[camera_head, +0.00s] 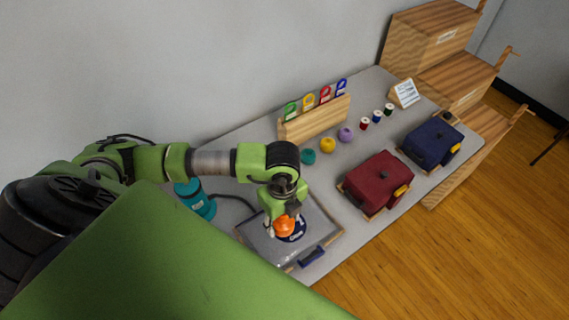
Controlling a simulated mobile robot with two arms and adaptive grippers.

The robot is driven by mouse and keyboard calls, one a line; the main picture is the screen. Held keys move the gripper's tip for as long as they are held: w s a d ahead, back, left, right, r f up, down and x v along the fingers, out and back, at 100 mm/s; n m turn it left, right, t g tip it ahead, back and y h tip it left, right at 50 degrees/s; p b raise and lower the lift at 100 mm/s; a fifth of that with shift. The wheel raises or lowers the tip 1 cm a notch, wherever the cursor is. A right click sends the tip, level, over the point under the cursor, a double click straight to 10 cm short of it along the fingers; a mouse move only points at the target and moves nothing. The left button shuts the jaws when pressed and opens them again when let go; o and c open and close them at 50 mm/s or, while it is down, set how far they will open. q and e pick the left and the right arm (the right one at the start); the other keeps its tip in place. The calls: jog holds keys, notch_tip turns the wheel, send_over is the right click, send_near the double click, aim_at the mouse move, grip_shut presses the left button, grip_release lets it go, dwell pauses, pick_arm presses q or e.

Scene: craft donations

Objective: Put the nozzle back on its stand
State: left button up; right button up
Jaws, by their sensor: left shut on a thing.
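My left gripper (284,214) points down over a grey, clear-topped bag or tray (262,240) at the near part of the table. It is shut on an orange piece, which looks like the nozzle (285,228). The nozzle is just above or touching a dark blue round patch on the bag; I cannot tell which. A dark hose (236,200) runs from a teal pump-like device (194,198) towards the gripper, where its end is hidden. I cannot make out the stand for certain. My right gripper is not in view.
A red bag (372,182) and a navy bag (430,142) lie along the front edge. Yarn balls (327,145), thread spools (377,116), a wooden rack (315,121) with coloured tags and a small sign (405,93) stand behind. Wooden crates (428,40) are at the far right.

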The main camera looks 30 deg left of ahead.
pick_arm(q)
jog(key=w+a+n+b, duration=0.3)
jog(key=w+a+b, duration=0.4)
jog(key=w+a, duration=0.4)
jog(key=w+a+n+b, duration=0.2)
jog(key=w+a+b, duration=0.6)
jog(key=w, duration=0.6)
jog(key=f+b, duration=0.2)
jog(key=f, duration=0.3)
jog(key=f+b, duration=0.2)
jog(key=f, duration=0.3)
jog(key=a+f+b, duration=0.1)
jog(key=f+b, duration=0.1)
jog(key=f, duration=0.3)
jog(key=shift+s+a+f+b, duration=0.1)
jog(key=shift+s+f+b, duration=0.05)
jog(key=shift+s+b, duration=0.15)
jog(key=shift+f+b, duration=0.85)
jog(key=shift+f, duration=0.5)
dwell(0.6)
jog(key=o, duration=1.3)
